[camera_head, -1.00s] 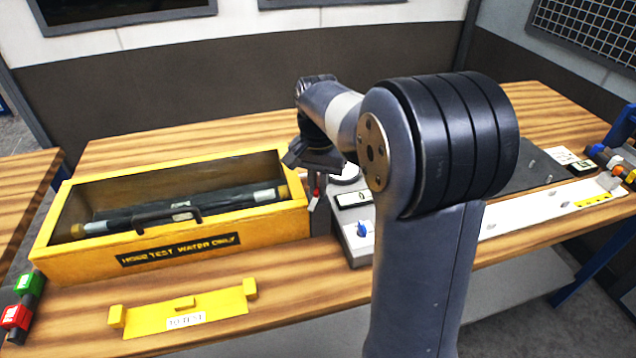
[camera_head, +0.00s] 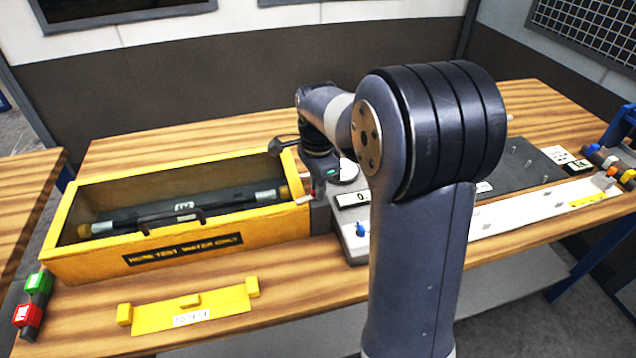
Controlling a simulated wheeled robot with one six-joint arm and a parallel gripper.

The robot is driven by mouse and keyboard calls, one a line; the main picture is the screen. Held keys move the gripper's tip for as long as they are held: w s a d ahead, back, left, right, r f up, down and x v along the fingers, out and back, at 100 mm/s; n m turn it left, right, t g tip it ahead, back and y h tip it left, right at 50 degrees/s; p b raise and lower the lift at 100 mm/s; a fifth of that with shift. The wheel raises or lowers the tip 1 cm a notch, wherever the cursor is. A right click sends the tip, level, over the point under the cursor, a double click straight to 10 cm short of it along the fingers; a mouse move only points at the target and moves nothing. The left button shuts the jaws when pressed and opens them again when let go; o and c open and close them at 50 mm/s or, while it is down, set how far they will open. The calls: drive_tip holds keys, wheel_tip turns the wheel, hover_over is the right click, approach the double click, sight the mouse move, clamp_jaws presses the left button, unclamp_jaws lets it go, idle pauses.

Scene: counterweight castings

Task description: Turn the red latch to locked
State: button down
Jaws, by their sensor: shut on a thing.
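The latch is a small red piece (camera_head: 313,191) at the right end of the yellow box, beside the grey unit. Only a bit of it shows, so its position cannot be read. My gripper (camera_head: 314,183) is over it, reaching down from my arm, and is shut on the red latch. The fingertips are small here and partly hidden by the hand. The yellow box (camera_head: 190,246) is marked for hose test water and stands open, with a dark hose piece (camera_head: 185,208) inside it.
The grey unit (camera_head: 355,240) with a blue knob (camera_head: 361,229) stands close to the right of the latch. A yellow bracket (camera_head: 190,313) lies in front of the box. My arm hides part of the bench. Green (camera_head: 38,283) and red (camera_head: 27,314) fittings are at the left edge.

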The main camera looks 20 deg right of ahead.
drive_tip(key=shift+m, duration=0.8)
drive_tip(key=c, duration=1.5)
unclamp_jaws()
wheel_tip(320, 180, up, 11)
drive_tip(key=shift+f, duration=0.1)
drive_tip(key=shift+f, duration=0.1)
wheel_tip(320, 180, down, 11)
drive_tip(key=shift+r, duration=0.15)
